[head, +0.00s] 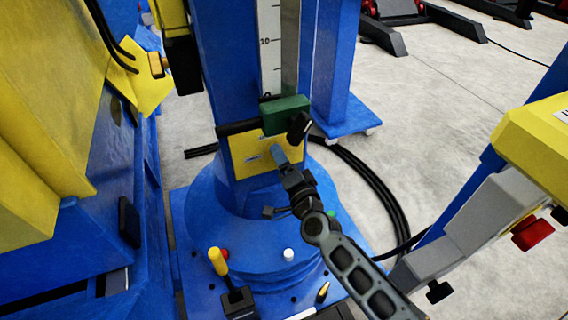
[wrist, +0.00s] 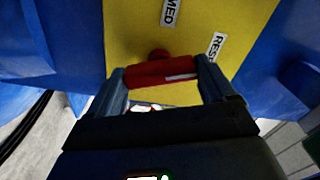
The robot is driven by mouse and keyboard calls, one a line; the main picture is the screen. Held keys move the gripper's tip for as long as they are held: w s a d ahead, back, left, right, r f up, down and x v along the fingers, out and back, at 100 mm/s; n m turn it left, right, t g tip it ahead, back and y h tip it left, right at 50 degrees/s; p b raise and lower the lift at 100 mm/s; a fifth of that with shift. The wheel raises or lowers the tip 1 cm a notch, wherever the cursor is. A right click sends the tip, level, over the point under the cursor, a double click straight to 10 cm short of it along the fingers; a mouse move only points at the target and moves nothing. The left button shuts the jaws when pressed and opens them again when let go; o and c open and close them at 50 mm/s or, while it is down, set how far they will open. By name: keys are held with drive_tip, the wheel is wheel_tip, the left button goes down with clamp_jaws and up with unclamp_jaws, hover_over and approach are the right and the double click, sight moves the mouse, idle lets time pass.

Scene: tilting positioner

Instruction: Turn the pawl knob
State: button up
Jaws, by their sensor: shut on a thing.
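The pawl knob (wrist: 160,73) is a red bar with a white line toward its right end, in front of a yellow plate (wrist: 130,30) in the wrist view. My gripper (wrist: 164,80) is shut on it, one finger at each end. Two white labels on the plate, reading "MED" and "RES" where visible, lie above and to the upper right of the knob. In the head view my gripper (head: 278,152) is at the yellow plate (head: 252,158) low on the blue column, and the knob is hidden there.
A green block (head: 286,115) with a black knob sits just above the plate. A yellow-handled lever (head: 218,262) and a white button (head: 289,255) stand on the blue base. A yellow machine (head: 50,100) is close on the left, and a yellow box (head: 535,140) is on the right.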

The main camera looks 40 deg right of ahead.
drive_tip(key=shift+w+d+r+m, duration=0.1)
drive_tip(key=shift+d+r+m, duration=0.05)
drive_tip(key=shift+m, duration=0.15)
drive_tip(key=o, duration=0.9)
drive_tip(key=shift+v, duration=3.95)
drive_tip(key=s+a+r+n+y+p, duration=0.2)
drive_tip(key=s+a+r+n, duration=0.15)
drive_tip(key=s, duration=0.45)
drive_tip(key=s+a+r+n+y+p, duration=0.1)
drive_tip(key=s+a+r+n+p, duration=0.3)
drive_tip(key=s, duration=0.4)
drive_tip(key=s+a+r+n+y+p, duration=0.1)
drive_tip(key=s+a+r+n, duration=0.1)
drive_tip(key=s+r, duration=0.3)
drive_tip(key=s+a+r+n+g+y, duration=0.1)
drive_tip(key=s+a+r+n, duration=0.1)
drive_tip(key=s+r+n, duration=0.3)
drive_tip(key=s+a+r+n+y+p, duration=0.1)
drive_tip(key=s+a+r+n+y, duration=0.1)
drive_tip(key=s+r+n, duration=0.2)
drive_tip(key=shift+s+r+g+p, duration=0.35)
drive_tip(key=shift+s+r+g, duration=0.05)
